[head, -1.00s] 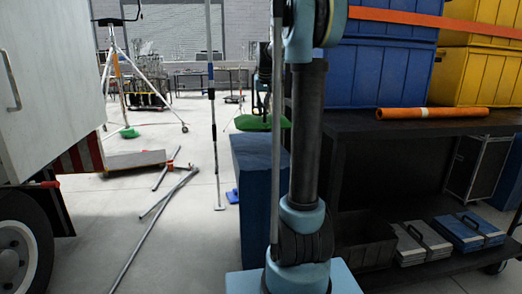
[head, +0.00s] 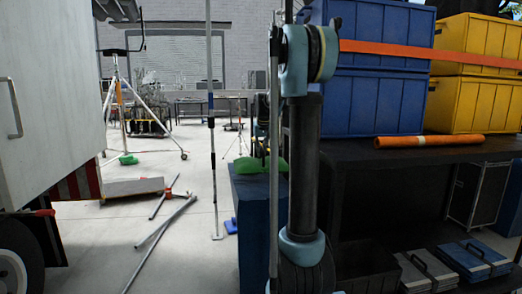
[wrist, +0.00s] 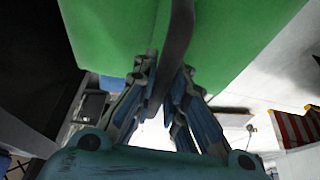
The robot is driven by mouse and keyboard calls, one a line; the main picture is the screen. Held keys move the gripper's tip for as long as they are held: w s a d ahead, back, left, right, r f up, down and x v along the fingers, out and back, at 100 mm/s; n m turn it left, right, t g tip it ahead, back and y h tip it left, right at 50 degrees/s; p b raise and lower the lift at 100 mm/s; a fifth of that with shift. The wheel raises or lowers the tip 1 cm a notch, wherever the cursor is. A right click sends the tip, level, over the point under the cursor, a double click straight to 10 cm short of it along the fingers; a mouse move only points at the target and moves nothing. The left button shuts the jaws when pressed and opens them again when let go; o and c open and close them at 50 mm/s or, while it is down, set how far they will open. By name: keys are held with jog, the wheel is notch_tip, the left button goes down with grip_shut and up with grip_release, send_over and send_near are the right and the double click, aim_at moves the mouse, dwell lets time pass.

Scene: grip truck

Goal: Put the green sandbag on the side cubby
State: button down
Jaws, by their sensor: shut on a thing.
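The green sandbag (wrist: 110,30) fills the top of the wrist view, with its dark strap running down between my fingers. My gripper (wrist: 167,68) is shut on this strap, and the bag hangs from it. In the head view the green sandbag (head: 270,165) shows beside my arm, close in the picture to the top of a blue box. I cannot tell whether they touch. My gripper (head: 262,135) is partly hidden there by my arm. The white truck side (head: 45,100) stands at the left. I cannot make out an open side cubby in it.
A blue box (head: 250,220) stands near my arm. A dark shelf (head: 410,152) at the right carries blue and yellow bins and an orange roll (head: 430,141). Metal poles (head: 160,235) lie on the floor. A tripod (head: 130,110) with another green bag (head: 128,159) at its foot stands behind.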

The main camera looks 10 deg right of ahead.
jog(key=shift+f, duration=1.45)
jog(key=c, duration=1.6)
grip_release()
jog(key=shift+c, duration=0.2)
jog(key=shift+r, duration=0.1)
jog(key=v, duration=1.2)
jog(key=shift+s, duration=0.1)
